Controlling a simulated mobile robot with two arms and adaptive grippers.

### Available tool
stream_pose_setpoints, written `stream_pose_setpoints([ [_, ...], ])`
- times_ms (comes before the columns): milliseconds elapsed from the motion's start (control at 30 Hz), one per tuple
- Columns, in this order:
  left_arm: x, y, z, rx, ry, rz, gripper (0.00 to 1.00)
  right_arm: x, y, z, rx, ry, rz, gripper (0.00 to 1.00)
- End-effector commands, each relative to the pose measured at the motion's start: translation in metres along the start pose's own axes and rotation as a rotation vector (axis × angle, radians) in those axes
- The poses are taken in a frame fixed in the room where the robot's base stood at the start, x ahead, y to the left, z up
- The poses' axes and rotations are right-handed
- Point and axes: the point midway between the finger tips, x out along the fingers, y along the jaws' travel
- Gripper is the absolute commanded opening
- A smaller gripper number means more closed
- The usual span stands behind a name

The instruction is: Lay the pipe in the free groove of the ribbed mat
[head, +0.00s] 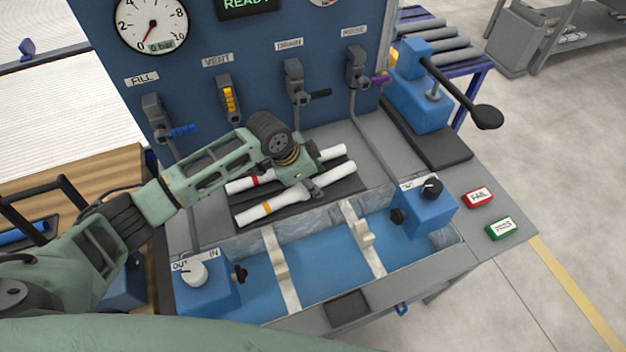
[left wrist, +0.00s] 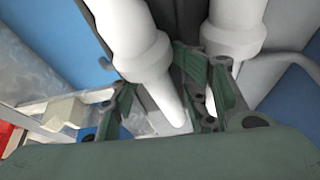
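Two white pipes lie side by side on the dark ribbed mat (head: 343,187) in the head view. The other has a yellow band (head: 257,211) and lies nearer the trough. My left gripper (head: 312,187) is low over their right-hand part and hides some of both. In the left wrist view its fingers (left wrist: 165,95) are apart, with the tapered part of one pipe (left wrist: 150,72) between them; the other pipe (left wrist: 232,25) is to the right. Contact cannot be told. The mat's grooves are largely hidden. My right gripper is out of view.
A blue water trough (head: 325,250) with white cross bars lies in front of the mat. Blue knob boxes (head: 205,290) and (head: 425,212) stand at its ends. A valve panel (head: 270,70) rises behind. A blue lever press (head: 418,95) stands at the right.

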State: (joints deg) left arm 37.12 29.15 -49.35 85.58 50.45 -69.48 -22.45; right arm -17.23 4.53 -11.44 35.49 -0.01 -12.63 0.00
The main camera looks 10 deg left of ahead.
Motion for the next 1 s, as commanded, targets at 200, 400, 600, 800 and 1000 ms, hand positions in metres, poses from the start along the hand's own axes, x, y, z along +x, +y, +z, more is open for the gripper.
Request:
stream_pose_setpoints([
  [200,-0.001,-0.001,0.001,-0.001,-0.003,-0.002,0.52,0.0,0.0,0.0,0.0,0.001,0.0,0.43],
  [400,-0.002,-0.001,0.0,0.0,-0.003,-0.001,0.52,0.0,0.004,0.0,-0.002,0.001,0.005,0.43],
  [600,-0.025,-0.003,-0.011,0.001,0.002,-0.004,0.52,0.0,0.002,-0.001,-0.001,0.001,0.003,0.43],
  [800,-0.062,-0.006,-0.026,0.001,0.001,-0.005,0.52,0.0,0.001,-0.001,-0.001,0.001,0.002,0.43],
  [1000,-0.086,-0.007,-0.036,0.0,-0.001,-0.004,0.52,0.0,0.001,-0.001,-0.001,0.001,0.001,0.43],
])
